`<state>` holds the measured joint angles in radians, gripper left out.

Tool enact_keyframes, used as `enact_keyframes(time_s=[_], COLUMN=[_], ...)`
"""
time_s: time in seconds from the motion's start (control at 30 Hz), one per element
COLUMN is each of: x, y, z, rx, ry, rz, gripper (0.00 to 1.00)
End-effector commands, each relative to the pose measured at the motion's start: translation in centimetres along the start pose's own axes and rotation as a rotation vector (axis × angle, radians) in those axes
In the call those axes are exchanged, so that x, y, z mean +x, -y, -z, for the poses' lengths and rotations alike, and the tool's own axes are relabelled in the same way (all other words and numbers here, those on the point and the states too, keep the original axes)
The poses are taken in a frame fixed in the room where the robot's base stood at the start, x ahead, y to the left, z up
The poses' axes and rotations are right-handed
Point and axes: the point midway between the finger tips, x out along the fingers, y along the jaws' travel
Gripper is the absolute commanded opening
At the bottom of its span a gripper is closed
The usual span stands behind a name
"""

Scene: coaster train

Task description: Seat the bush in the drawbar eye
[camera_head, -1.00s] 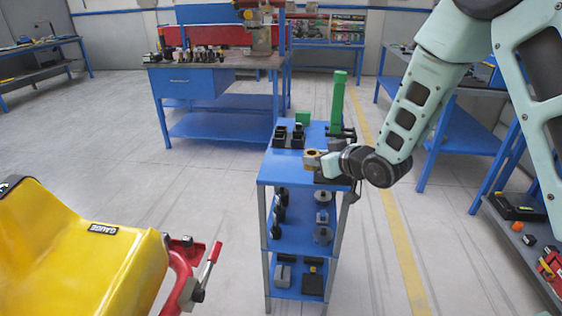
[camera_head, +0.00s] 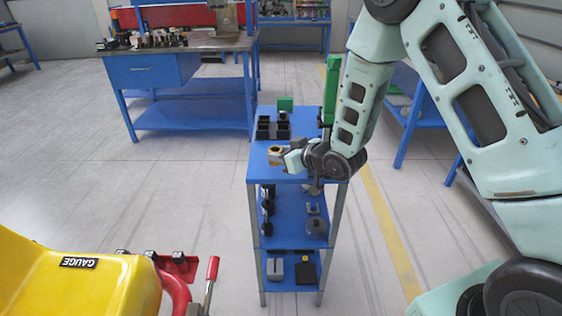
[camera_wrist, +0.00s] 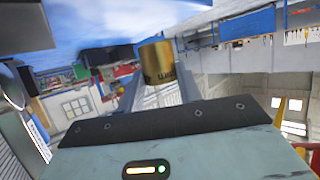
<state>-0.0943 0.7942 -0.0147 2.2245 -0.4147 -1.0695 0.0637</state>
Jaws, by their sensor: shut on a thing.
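The bush (camera_head: 275,154) is a short brass-gold ring in the head view, in front of the blue cart's top. A red coupling part (camera_head: 178,264) with a red-handled lever (camera_head: 211,273) is at the end of the yellow car (camera_head: 85,285), lower left. I cannot make out the drawbar eye's opening there.
The blue cart (camera_head: 255,178) holds black bins (camera_head: 272,128), a green upright post (camera_head: 331,92) and parts on lower shelves. A blue workbench (camera_head: 155,72) stands behind left. Open floor (camera_head: 190,205) lies between cart and yellow car.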

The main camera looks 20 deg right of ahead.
Motion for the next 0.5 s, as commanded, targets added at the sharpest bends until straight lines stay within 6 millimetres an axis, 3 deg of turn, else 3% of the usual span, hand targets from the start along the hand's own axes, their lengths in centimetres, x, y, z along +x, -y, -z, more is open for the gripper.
enact_keyframes(time_s=[0.2,0.5], x=[1.1,1.2], y=[0.0,0.0], z=[-2.6,-2.8], rx=[0.0,0.0], ry=[0.002,0.0], rz=[0.001,0.0], gripper=[0.1,0.1])
